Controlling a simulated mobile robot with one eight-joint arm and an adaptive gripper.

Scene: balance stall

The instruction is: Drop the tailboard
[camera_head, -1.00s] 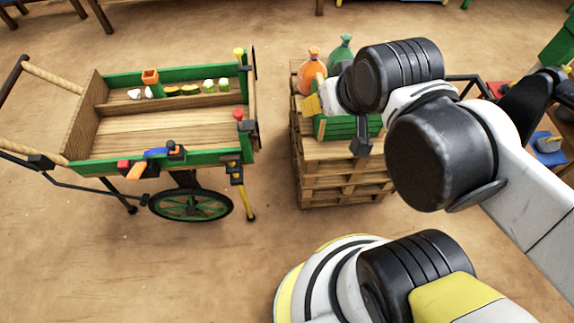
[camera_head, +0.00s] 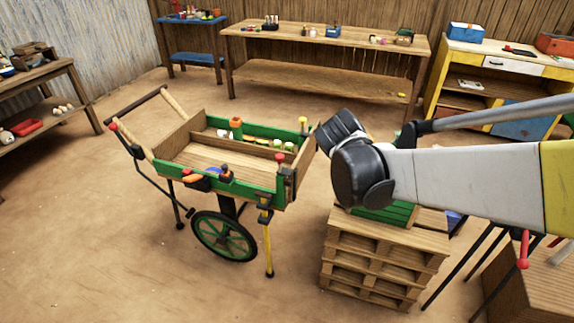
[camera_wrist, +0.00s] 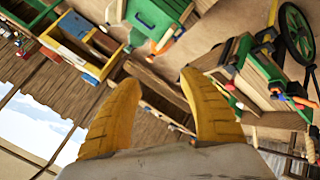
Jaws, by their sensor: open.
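The handcart (camera_head: 215,165) stands left of centre in the head view, with green side boards and a green-spoked wheel. Its wooden tailboard (camera_head: 302,160) stands upright at the right end, between a red-topped post (camera_head: 279,170) and a yellow-topped post (camera_head: 303,125). In the tilted wrist view, the cart's wheel (camera_wrist: 297,32) shows at upper right; I cannot clearly tell the tailboard there. My gripper (camera_wrist: 160,82) shows two yellow fingers spread apart with nothing between them. In the head view, my arm hides the gripper.
A pallet stack (camera_head: 375,262) with a green crate (camera_head: 385,213) stands right of the cart, partly behind my arm. A long wooden table (camera_head: 330,72) and a yellow cabinet (camera_head: 500,60) stand at the back. The floor in front of the cart is clear.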

